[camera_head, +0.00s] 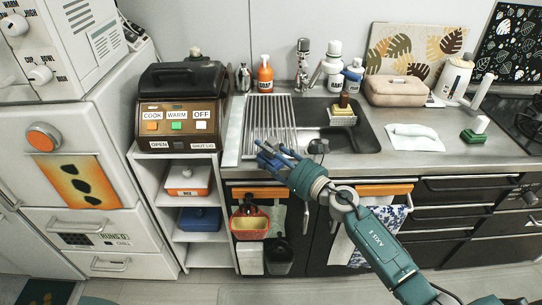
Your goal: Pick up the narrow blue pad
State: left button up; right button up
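My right gripper (272,156) reaches from the lower right to the front edge of the sink counter, by the drying rack. Narrow blue shapes show at its fingertips. I cannot tell whether these are the narrow blue pad or parts of the fingers, nor whether the gripper is open or shut. No other narrow blue pad shows clearly. A blue box (199,219) sits on the lower shelf at left, well below the gripper. My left gripper is not in view.
A metal drying rack (269,112) lies left of the sink (366,137). Bottles, including an orange one (265,75), stand behind. A brown warmer (178,118) stands at left. A beige case (394,91), white cloth (414,134) and green-based block (474,134) are on the right counter.

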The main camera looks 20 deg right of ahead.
jog(key=shift+c, duration=1.1)
notch_tip(320, 180, up, 10)
jog(key=p, duration=0.6)
jog(key=shift+r+p, duration=0.1)
jog(key=shift+p, duration=0.25)
jog(key=o, duration=0.4)
jog(key=c, duration=0.5)
jog(key=shift+c, duration=0.4)
